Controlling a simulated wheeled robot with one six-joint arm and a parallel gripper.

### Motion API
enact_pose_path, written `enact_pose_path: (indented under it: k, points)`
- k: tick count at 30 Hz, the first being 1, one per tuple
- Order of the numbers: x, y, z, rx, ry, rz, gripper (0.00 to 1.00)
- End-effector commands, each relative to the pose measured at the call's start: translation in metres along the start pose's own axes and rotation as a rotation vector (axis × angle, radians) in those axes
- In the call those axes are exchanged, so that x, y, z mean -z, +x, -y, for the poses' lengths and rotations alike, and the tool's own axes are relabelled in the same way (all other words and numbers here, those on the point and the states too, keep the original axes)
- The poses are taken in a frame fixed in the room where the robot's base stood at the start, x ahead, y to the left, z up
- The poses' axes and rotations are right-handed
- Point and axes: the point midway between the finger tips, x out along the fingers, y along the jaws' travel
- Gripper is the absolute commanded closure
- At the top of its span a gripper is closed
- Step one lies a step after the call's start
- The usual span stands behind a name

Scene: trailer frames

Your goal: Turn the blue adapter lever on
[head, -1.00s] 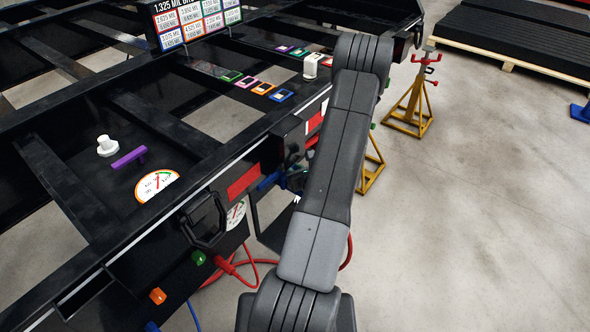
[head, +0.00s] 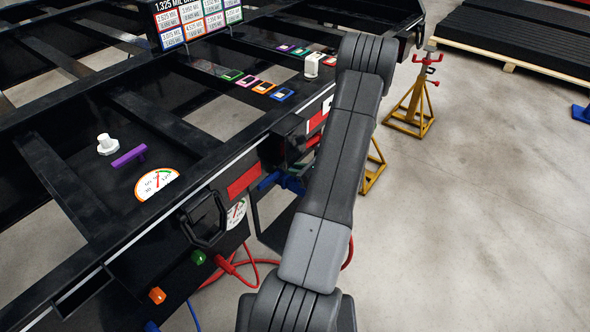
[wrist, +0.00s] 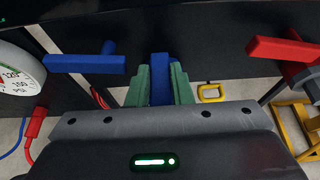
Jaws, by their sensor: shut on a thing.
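In the wrist view my gripper (wrist: 160,88) has green fingers closed on both sides of an upright blue lever piece (wrist: 160,78). A second blue lever (wrist: 85,64) extends to the left of the fingers, with its handle lying level and apart from them. I cannot tell from the labels which of the two is the adapter lever. In the head view blue lever parts (head: 268,182) show below the trailer rail, left of my arm.
A red lever (wrist: 285,50) is at the right of the wrist view. A pressure gauge (wrist: 18,72) and a red hose plug (wrist: 36,120) are at the left. In the head view yellow jack stands (head: 408,108) stand right of the trailer.

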Motion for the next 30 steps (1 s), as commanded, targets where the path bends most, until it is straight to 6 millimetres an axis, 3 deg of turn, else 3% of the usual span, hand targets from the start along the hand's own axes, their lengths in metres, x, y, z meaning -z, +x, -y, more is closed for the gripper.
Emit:
enact_pose_path:
  k: [12,13,16,25,30]
  points:
    - [0.0,0.0,0.0,-0.009,-0.004,0.001,1.0]
    - [0.0,0.0,0.0,-0.009,-0.004,0.001,0.77]
    - [0.0,0.0,0.0,-0.008,-0.004,0.001,0.58]
    - [0.0,-0.001,0.0,-0.007,-0.004,0.001,0.58]
    - [-0.001,-0.019,0.001,-0.005,-0.004,0.001,0.58]
